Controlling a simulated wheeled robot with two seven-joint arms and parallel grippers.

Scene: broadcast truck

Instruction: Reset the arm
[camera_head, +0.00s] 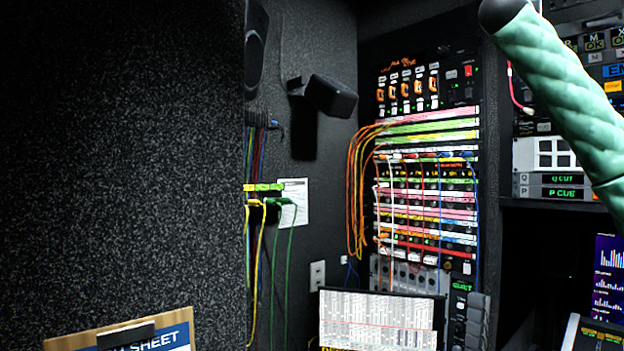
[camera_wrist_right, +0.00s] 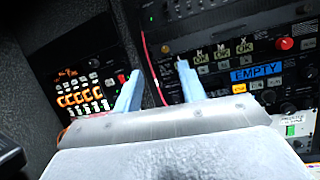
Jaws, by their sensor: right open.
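My right gripper (camera_wrist_right: 160,70) shows in the right wrist view, with two pale blue fingers apart and nothing between them. Its fingers point toward the rack panels, and I see no clear contact. In the camera_head view a mint-green quilted arm link of mine slants across the upper right. The right gripper itself does not show in that view. My left gripper is in neither view.
A patch rack (camera_head: 425,190) with colored cables stands in the middle. A panel with a blue EMPTY label (camera_wrist_right: 256,72) faces the right gripper. A black speaker (camera_head: 331,96) juts from the wall. A clipboard (camera_head: 130,338) is at lower left, a printed sheet (camera_head: 375,318) at lower center.

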